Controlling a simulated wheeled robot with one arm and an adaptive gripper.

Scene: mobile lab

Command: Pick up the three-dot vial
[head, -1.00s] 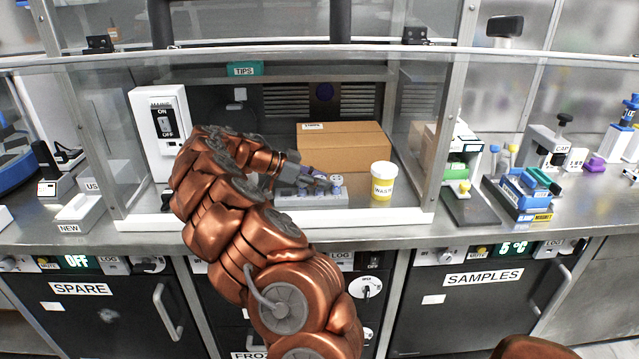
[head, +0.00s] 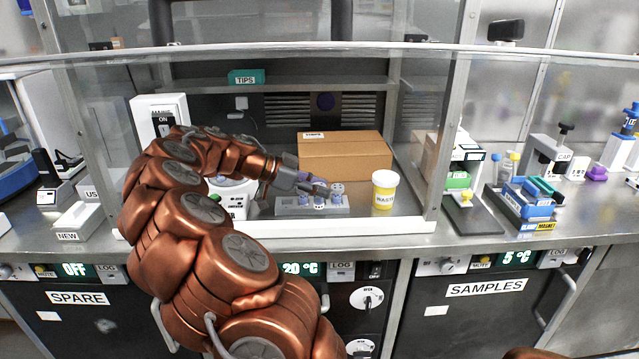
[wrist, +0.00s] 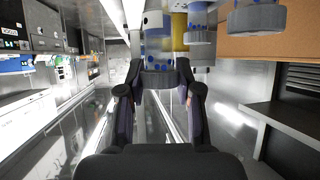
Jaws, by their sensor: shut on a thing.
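My gripper (head: 320,187) is over the grey vial rack (head: 288,209) inside the hood. In the wrist view its two fingers (wrist: 157,68) are closed on the sides of a vial (wrist: 158,80) with a dark grey ring-like cap. Blue dots show around this vial, but I cannot count those belonging to it. Other capped vials (wrist: 252,18) stand close by at the top of the wrist view. In the head view a vial with a dotted cap (head: 337,188) stands at the rack's right end. Whether the held vial has left its slot is unclear.
The hood's glass sash (head: 300,55) spans above.

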